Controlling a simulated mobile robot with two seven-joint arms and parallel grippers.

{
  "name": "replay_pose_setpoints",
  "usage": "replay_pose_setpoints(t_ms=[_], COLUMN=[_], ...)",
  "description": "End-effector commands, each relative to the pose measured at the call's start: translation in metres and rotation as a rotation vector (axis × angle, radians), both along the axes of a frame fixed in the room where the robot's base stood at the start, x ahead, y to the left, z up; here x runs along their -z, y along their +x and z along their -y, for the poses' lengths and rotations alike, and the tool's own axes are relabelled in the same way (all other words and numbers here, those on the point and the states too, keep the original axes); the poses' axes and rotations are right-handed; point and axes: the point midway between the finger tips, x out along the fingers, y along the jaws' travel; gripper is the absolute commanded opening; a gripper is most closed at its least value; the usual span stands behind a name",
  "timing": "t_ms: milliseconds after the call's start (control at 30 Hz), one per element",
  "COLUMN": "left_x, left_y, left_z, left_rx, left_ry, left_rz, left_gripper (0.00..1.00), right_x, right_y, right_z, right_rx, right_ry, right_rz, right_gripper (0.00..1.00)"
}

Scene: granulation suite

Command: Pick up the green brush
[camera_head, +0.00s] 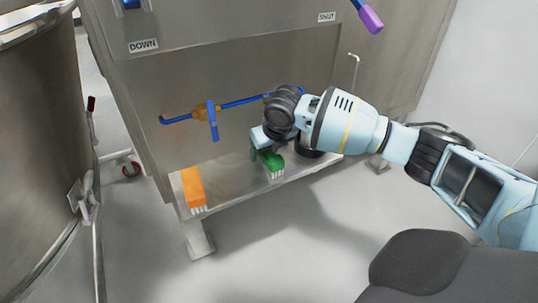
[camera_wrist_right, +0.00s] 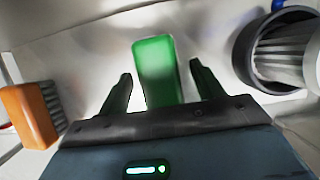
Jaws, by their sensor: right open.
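The green brush (camera_head: 271,161) lies on the low metal shelf, its pale bristles facing the front edge in the head view. My right gripper (camera_head: 262,148) is right at it, coming from above and partly covering it. In the right wrist view, the green brush (camera_wrist_right: 157,70) lies between the two spread dark fingers of my right gripper (camera_wrist_right: 160,88). A gap shows on each side of it, so the fingers are open around its near end. My left gripper is not in view.
An orange brush (camera_head: 193,187) lies on the shelf (camera_head: 230,183) to the left. A blue pipe with a brass valve (camera_head: 208,113) runs above the shelf. A large steel vessel (camera_head: 40,150) stands at left.

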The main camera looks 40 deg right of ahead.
Motion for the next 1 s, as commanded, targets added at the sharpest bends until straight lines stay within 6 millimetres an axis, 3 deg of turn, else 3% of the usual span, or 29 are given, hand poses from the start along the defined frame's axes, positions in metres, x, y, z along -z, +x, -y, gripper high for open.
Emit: replay_pose_setpoints(t_ms=[467, 867, 1000], left_x=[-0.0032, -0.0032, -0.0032], left_y=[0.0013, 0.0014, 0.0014], left_z=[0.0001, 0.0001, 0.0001], left_rx=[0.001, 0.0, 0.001], left_ry=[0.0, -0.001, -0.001], left_rz=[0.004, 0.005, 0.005], left_gripper=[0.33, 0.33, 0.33], right_x=[0.0018, 0.0016, 0.0013], right_y=[0.0001, 0.0, 0.0002], right_z=[0.0001, 0.0001, 0.0001], right_rx=[0.0, 0.0, 0.0], right_ry=[0.0, 0.0, 0.0], right_rz=[0.0, 0.0, 0.001], right_gripper=[0.66, 0.17, 0.17])
